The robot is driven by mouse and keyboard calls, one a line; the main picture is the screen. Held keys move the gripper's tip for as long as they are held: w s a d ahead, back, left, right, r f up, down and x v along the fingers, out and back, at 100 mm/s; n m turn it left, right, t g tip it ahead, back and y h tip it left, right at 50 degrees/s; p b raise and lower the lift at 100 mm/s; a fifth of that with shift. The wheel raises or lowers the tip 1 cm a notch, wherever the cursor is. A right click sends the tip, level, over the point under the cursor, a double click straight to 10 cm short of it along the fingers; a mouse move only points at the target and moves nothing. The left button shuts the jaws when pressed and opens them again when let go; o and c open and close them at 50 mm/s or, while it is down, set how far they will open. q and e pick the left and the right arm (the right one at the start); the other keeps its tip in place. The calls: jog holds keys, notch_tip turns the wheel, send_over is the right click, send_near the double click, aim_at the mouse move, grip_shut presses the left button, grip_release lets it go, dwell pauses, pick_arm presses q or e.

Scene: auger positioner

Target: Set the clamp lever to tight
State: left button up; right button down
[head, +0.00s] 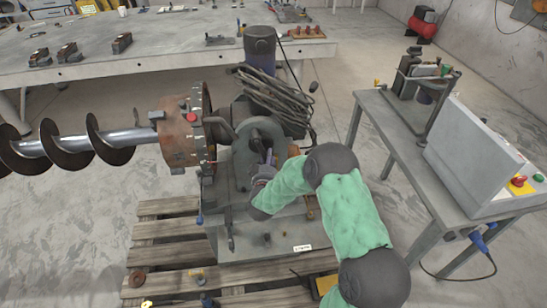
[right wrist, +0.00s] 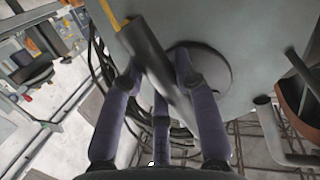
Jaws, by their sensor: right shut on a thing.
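The auger positioner (head: 240,150) stands on a wooden pallet, with a grey rounded housing in its middle. My right gripper (head: 266,168) is at the right side of this housing, its arm in a green sleeve. In the right wrist view, the fingers of my right gripper (right wrist: 158,68) are closed around a dark grey bar, which looks like the clamp lever (right wrist: 150,52). The lever lies slanted in front of a round dark hub on a grey plate. In the head view my gripper and arm largely hide the lever. My left gripper is not in view.
A large auger screw (head: 85,142) sticks out left from a rusty flange (head: 183,130). Coiled cable (head: 275,98) hangs behind the housing. A grey side table (head: 385,135) with a control box (head: 475,160) stands close on the right. A long workbench (head: 160,45) spans the back.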

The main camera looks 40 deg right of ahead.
jog(key=shift+w+a+f+m+y, duration=0.15)
jog(key=shift+w+a+m+y, duration=0.25)
jog(key=shift+a+m, duration=0.4)
jog(key=shift+w+a+f+m+y, duration=0.2)
jog(key=shift+w+a+m, duration=0.25)
jog(key=shift+a+m, duration=0.3)
jog(key=c, duration=0.9)
grip_release()
jog(key=shift+s+a, duration=0.1)
jog(key=v, duration=1.1)
jog(key=shift+s+a, duration=0.2)
jog(key=shift+s, duration=0.05)
